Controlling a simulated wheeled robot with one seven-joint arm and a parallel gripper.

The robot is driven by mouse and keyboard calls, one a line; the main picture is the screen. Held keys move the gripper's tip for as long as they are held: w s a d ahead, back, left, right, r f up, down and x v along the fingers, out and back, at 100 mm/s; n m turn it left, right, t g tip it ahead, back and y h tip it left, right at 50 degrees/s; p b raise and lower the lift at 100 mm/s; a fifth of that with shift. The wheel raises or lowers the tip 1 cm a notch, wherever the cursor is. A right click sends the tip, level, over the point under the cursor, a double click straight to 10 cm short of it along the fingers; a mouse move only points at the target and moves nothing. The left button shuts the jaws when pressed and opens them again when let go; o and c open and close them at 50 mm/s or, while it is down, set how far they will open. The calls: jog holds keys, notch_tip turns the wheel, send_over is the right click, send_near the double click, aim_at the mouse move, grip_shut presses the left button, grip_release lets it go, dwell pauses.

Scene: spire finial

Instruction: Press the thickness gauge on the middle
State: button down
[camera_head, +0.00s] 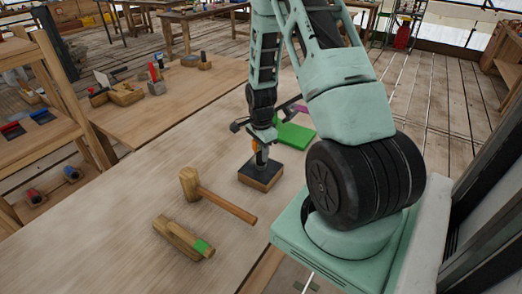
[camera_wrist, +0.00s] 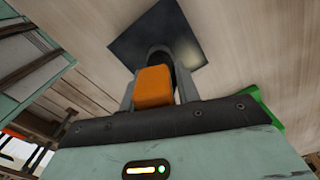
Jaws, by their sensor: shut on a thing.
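My gripper (camera_wrist: 158,92) is shut on an orange block-shaped piece (camera_wrist: 154,86), which looks like the thickness gauge. In the head view the gripper (camera_head: 260,146) points down over a wooden block with a dark square top (camera_head: 261,177), and a bit of orange shows between the fingers. The dark top (camera_wrist: 183,22) also shows in the wrist view, behind the fingers. The lower end of the held piece is hidden, so I cannot tell whether it touches the dark top.
A wooden mallet (camera_head: 213,192) and a wooden tool with a green patch (camera_head: 183,238) lie on the table (camera_head: 110,222) in front. A flat green pad (camera_head: 297,137) lies just behind the block. Small wooden items (camera_head: 125,93) stand at the far left. The table's left part is clear.

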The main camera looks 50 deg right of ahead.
jog(key=c, duration=0.9)
grip_release()
jog(key=shift+c, duration=0.2)
jog(key=shift+r, duration=0.1)
notch_tip(320, 180, up, 17)
jog(key=b, duration=0.2)
jog(key=shift+b, duration=0.35)
jog(key=shift+a+r, duration=0.1)
jog(key=shift+r, duration=0.05)
jog(key=s+a+r+n, duration=0.1)
jog(key=a+r+n, duration=0.1)
jog(key=a+n, duration=1.9)
jog(key=s+a+n, duration=0.8)
jog(key=s+a, duration=0.8)
jog(key=a, duration=0.3)
jog(key=shift+a+y, duration=0.25)
jog(key=shift+y, duration=0.05)
